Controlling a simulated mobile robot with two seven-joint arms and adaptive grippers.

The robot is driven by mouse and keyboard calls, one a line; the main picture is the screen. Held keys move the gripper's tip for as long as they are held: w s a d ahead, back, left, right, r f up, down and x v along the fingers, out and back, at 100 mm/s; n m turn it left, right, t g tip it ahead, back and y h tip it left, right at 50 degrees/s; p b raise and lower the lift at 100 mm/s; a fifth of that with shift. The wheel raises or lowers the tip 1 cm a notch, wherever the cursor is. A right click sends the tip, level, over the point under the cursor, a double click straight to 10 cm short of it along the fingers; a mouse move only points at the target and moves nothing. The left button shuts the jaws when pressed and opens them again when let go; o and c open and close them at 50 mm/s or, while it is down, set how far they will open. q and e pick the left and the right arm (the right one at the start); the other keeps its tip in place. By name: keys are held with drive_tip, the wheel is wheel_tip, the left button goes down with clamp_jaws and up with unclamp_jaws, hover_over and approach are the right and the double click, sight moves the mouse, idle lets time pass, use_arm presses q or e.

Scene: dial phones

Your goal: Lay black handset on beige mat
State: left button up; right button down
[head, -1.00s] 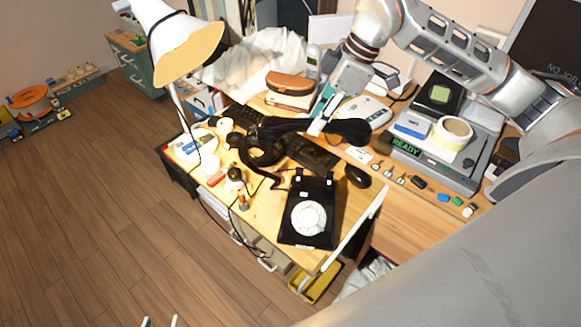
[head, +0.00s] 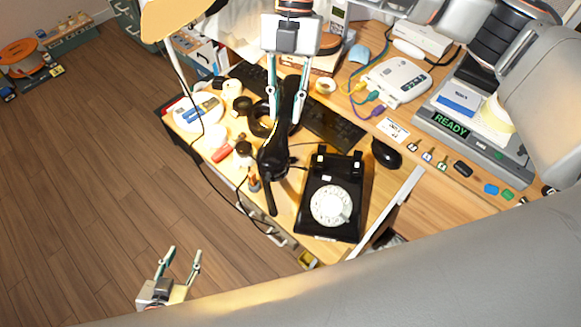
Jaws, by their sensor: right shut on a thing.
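My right gripper (head: 286,116) reaches down from the top of the head view, shut on the black handset (head: 275,158). The handset is held lengthwise, one end up between the fingers and the thicker end toward the desk's front. A dark strip hangs or lies below that end; I cannot tell whether it is cord. The black dial phone (head: 331,204) with a white dial stands just to the right, its cradle empty. My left gripper (head: 180,265) is open and empty at the lower left, over the floor. I cannot make out a beige mat.
A black keyboard (head: 331,126) lies behind the handset and a black mouse (head: 386,153) right of the phone. A white lamp, tape rolls and small items crowd the left.

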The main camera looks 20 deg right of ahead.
drive_tip(key=shift+f, duration=0.35)
wheel_tip(320, 180, down, 16)
drive_tip(key=shift+r+b, duration=0.15)
drive_tip(key=shift+b, duration=0.85)
wheel_tip(320, 180, down, 4)
drive_tip(key=shift+r+b, duration=0.25)
drive_tip(key=shift+b, duration=0.05)
drive_tip(key=shift+f, duration=0.1)
